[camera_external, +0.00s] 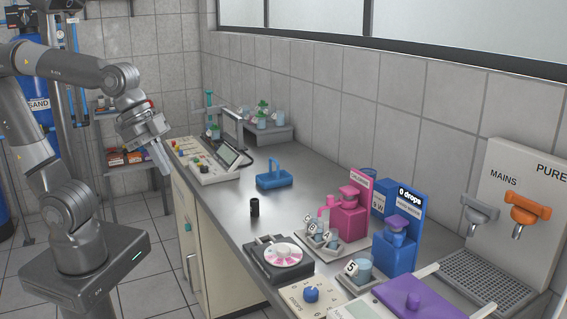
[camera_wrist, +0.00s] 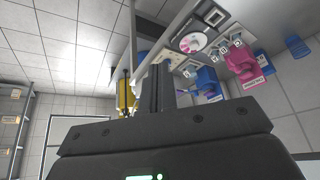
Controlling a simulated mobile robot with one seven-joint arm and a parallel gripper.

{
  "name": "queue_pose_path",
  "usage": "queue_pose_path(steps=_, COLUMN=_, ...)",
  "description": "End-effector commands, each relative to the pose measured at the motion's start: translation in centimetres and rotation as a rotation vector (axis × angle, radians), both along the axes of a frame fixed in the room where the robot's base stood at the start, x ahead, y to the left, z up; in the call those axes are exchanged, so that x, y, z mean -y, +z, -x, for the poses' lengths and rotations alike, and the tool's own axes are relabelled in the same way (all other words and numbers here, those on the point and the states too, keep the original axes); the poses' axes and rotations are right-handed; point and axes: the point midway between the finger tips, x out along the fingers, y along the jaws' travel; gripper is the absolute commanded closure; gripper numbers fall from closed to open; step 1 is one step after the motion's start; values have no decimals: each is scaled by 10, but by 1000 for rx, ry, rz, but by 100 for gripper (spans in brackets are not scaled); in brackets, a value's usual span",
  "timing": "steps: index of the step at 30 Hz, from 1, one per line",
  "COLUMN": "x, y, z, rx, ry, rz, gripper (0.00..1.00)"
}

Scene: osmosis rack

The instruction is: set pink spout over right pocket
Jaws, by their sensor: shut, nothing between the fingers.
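My gripper (camera_external: 165,168) is in the air left of the bench, well away from the dispenser, pointing down. Its fingers (camera_wrist: 162,72) are together and empty in the wrist view.
A blue dispenser (camera_external: 396,250) with a cup stands right of the pink one. A black unit with a disc (camera_external: 283,255), a knob panel (camera_external: 311,296) and a purple lid (camera_external: 413,303) are in front. A black cylinder (camera_external: 255,207) and blue carrier (camera_external: 274,179) stand farther back.

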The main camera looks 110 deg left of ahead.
Motion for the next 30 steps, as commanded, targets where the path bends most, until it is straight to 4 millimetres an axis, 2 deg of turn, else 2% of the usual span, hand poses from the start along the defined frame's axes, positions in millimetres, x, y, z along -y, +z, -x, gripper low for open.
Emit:
queue_pose_path(steps=3, x=-17, y=6, z=-31, rx=-16, ry=5, rz=0, gripper=100)
queue_pose_path(steps=14, x=-80, y=10, z=-115, rx=-46, ry=4, rz=0, gripper=100)
queue_pose_path(steps=24, x=-161, y=-11, z=-186, rx=-66, ry=4, rz=6, gripper=100)
queue_pose_path(steps=30, x=-206, y=-30, z=-214, rx=-73, ry=3, rz=9, gripper=100)
